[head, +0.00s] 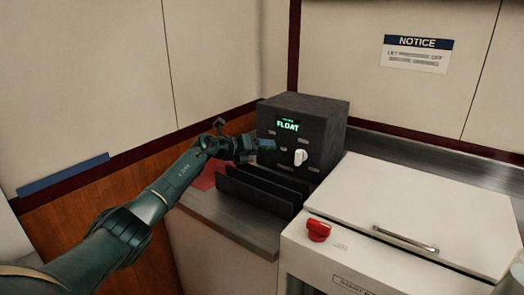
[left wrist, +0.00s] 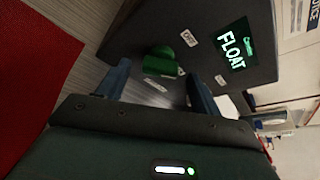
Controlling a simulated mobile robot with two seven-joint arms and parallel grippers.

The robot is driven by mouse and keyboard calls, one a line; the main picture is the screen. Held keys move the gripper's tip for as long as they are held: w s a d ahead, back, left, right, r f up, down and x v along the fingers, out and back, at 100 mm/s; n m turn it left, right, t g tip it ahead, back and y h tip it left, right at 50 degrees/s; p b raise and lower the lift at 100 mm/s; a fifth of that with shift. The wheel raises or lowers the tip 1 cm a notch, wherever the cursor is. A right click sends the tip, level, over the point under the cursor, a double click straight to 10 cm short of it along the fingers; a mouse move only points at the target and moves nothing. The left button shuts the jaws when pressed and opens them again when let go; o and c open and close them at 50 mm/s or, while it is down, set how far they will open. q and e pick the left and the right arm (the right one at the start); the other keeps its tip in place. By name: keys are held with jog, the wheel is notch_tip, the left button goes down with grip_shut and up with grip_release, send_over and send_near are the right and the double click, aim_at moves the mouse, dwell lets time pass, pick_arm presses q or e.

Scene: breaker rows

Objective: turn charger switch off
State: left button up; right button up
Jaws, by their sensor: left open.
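The charger is a dark box (head: 330,120) in the corner, with a lit green display (head: 288,125) reading FLOAT and a white knob (head: 299,157) low on its front. In the left wrist view, the display (left wrist: 235,48) is at the upper right. A green switch (left wrist: 163,62) with small labels around it stands out from the panel. My left gripper (head: 262,146) is open at the charger's front, left of the white knob. In the left wrist view, its fingers (left wrist: 158,74) are on either side of the green switch; contact cannot be told. The head view does not clearly show this switch.
Dark upright plates (head: 255,190) stand in front of the charger, and a red sheet (head: 208,177) lies on the left of the counter. A white cabinet (head: 440,205) with a red knob (head: 318,230) and a metal handle (head: 405,240) is at the right. A notice (head: 417,54) hangs above.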

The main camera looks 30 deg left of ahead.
pick_arm(q)
jog(key=shift+w+d+f, duration=0.2)
jog(key=shift+w+d, duration=0.1)
jog(key=shift+w, duration=0.35)
jog(key=shift+c, duration=0.5)
